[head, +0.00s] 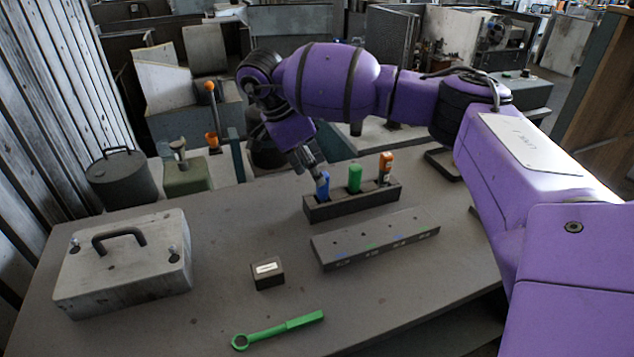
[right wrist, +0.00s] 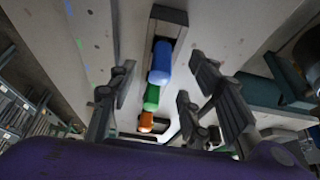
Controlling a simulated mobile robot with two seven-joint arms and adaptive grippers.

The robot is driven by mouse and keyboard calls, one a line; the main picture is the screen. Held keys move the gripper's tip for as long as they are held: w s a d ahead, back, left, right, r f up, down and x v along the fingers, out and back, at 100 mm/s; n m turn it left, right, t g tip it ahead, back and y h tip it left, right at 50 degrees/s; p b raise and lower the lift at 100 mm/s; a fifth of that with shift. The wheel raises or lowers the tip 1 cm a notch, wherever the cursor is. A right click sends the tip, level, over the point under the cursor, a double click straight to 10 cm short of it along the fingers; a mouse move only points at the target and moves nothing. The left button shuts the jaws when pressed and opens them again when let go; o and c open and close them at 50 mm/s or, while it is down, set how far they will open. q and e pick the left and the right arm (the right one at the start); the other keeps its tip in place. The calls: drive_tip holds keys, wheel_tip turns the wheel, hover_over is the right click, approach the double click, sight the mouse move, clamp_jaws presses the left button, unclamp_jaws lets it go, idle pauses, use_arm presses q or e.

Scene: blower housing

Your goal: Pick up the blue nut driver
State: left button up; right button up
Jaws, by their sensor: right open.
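The blue nut driver (head: 323,185) stands upright in the left end of a dark holder (head: 352,207), its blue handle up. A green-handled driver (head: 355,178) and an orange-handled driver (head: 386,168) stand to its right. My right gripper (head: 314,168) is at the blue handle's top, coming from above and left. In the right wrist view, the blue handle (right wrist: 160,62) shows between the two spread fingers of my right gripper (right wrist: 162,68), with gaps on both sides. The green (right wrist: 152,97) and orange (right wrist: 146,122) handles line up beyond it. My left gripper is out of view.
A small labelled box (head: 267,273) and a green ring wrench (head: 280,330) lie nearer. A grey housing cover with a handle (head: 122,265) sits at left. The table between cover and holder is clear.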

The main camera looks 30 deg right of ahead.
sight(322, 193)
drive_tip(key=x, duration=0.5)
drive_tip(key=shift+d+f+p, duration=0.15)
drive_tip(key=shift+f+p, duration=0.1)
drive_tip(key=shift+p, duration=0.1)
drive_tip(key=shift+d+f, duration=0.1)
drive_tip(key=shift+f, duration=0.2)
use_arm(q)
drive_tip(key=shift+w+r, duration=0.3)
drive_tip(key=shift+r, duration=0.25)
use_arm(e)
clamp_jaws()
